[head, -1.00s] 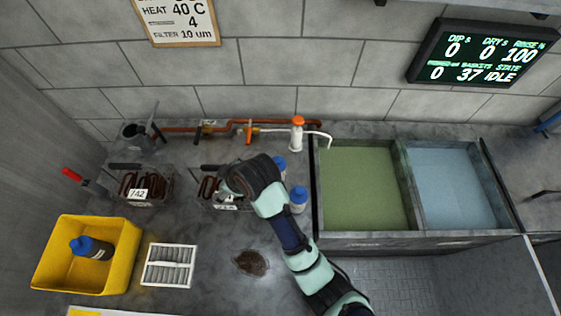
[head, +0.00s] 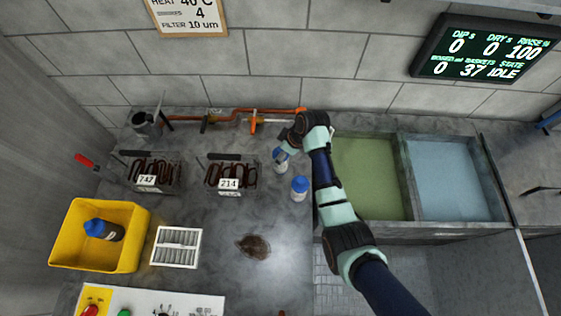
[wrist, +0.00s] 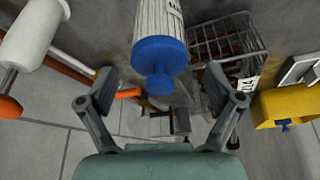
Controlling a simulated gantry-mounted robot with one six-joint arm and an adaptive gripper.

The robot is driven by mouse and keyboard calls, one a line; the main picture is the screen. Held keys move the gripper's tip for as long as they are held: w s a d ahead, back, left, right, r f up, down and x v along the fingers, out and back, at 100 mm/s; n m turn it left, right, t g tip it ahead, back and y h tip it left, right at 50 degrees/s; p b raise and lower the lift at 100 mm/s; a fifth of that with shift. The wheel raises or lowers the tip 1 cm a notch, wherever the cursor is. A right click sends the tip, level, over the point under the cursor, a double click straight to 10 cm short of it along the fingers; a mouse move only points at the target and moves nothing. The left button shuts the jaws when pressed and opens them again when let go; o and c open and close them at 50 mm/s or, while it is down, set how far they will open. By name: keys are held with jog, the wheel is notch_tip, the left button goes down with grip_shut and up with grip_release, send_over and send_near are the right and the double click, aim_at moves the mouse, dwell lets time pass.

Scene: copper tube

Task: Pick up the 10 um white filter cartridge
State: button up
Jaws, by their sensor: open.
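Two upright white cartridges with blue caps stand on the bench in the head view. One (head: 280,166) is close to my gripper (head: 288,148) and partly hidden by it; the other (head: 300,190) stands nearer the front. In the wrist view a white ribbed cartridge (wrist: 158,22) with a blue end cap shows between and beyond my gripper's (wrist: 160,74) spread fingers. My gripper is open and empty. A label shows at the cartridge's edge, but I cannot read its size.
Wire baskets marked 747 (head: 148,180) and 214 (head: 229,183) stand left of the cartridges. A yellow bin (head: 64,246) holds a dark blue-capped bottle (head: 104,230). A copper pipe (head: 222,119) runs behind. Green (head: 370,180) and blue (head: 452,182) tanks stand right.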

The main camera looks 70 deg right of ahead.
jog(key=shift+w+f, duration=0.25)
jog(key=shift+f, duration=0.4)
